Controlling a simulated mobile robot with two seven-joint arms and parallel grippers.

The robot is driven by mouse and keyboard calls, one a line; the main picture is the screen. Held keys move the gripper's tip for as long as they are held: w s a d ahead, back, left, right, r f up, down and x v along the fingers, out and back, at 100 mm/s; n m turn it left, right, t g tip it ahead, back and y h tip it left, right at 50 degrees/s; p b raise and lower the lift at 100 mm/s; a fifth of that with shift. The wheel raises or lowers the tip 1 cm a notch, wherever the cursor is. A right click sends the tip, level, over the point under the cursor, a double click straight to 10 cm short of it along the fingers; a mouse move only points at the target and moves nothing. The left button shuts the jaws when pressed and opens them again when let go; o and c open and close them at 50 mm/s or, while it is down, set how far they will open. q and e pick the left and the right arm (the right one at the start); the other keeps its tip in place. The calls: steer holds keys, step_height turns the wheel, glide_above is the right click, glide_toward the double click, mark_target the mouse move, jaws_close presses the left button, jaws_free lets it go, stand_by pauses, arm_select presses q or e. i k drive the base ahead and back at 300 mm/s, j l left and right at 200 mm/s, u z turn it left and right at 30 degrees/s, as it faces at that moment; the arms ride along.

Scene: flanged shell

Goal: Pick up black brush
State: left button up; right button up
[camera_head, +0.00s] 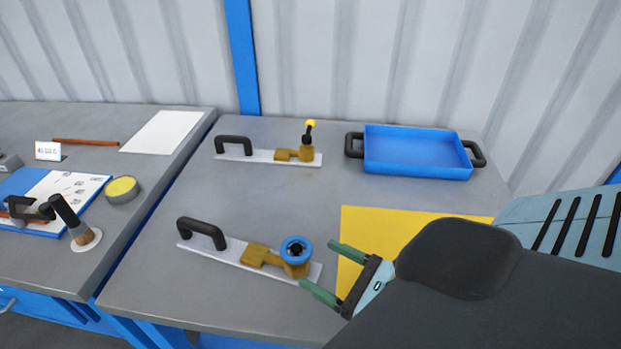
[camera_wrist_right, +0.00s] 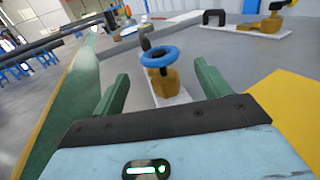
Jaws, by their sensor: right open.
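A black-handled tool that looks like a brush (camera_head: 72,222) stands tilted on the left table, its pale lower end on a small white disc. I cannot tell for certain that it is the black brush. My right gripper (camera_head: 318,264) is open and empty over the right table, far to the right of it. Its fingers are on either side of the view toward the near fixture's blue ring (camera_head: 297,249); in the right wrist view the gripper (camera_wrist_right: 160,75) faces this blue ring (camera_wrist_right: 159,56). I cannot tell whether they touch. My left gripper is not in view.
The near fixture (camera_head: 215,248) and far fixture (camera_head: 265,156) have black handles. A blue tray (camera_head: 415,165) stands at the back right, and a yellow sheet (camera_head: 400,222) lies in front. A clipboard (camera_head: 70,188) and round tin (camera_head: 122,189) lie near the brush-like tool.

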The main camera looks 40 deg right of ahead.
mark_target(83, 235)
steer(key=k, duration=1)
